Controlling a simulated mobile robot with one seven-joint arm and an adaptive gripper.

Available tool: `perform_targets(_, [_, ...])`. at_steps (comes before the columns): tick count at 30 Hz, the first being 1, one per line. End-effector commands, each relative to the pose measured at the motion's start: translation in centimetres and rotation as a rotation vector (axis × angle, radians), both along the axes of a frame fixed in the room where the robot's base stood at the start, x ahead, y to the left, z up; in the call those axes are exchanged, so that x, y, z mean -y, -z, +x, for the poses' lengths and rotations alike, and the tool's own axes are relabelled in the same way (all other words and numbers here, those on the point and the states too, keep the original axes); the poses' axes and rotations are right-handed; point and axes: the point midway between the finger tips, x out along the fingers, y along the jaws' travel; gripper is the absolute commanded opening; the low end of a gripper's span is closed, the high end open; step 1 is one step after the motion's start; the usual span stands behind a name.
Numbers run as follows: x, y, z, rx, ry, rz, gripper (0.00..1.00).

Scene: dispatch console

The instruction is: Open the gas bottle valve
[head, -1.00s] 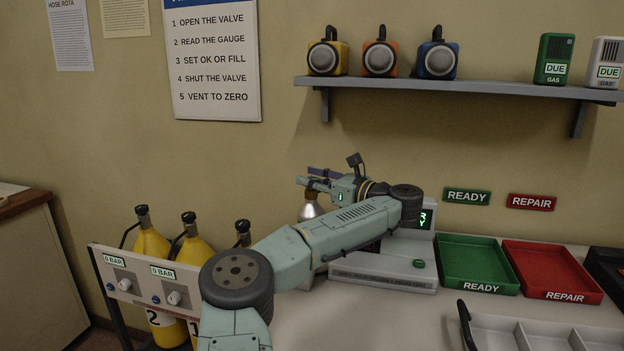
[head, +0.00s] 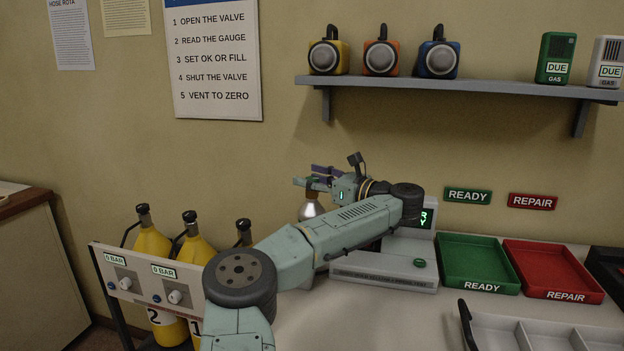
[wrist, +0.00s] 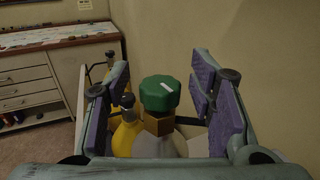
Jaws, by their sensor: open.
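The gas bottle (head: 311,209) is a silver bottle standing behind my forearm in the head view. My gripper (head: 312,178) is at the height of the knob. In the wrist view the purple-padded fingers of my gripper (wrist: 158,88) stand open on either side of the knob, with a visible gap on both sides. The lower part of the bottle is hidden.
A grey test unit (head: 385,268) sits under my arm. A green READY tray (head: 478,252) and a red REPAIR tray (head: 550,260) lie to the right. A shelf (head: 460,86) is above.

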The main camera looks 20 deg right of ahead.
Motion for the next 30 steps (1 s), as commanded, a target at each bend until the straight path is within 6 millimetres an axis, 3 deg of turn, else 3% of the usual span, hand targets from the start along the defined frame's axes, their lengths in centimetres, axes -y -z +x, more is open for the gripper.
perform_targets(7, [0.7,0.0,-0.9,0.0,0.002,0.0,0.49])
perform_targets(13, [2.7,-0.4,-3.5,0.007,0.012,0.006,0.49])
perform_targets(19, [3.4,-0.4,-5.4,0.008,-0.001,0.005,0.49])
perform_targets(24, [5.4,-0.3,-8.2,0.006,0.004,0.002,0.49])
perform_targets(30, [6.4,-0.1,-9.8,0.003,0.001,0.002,0.49])
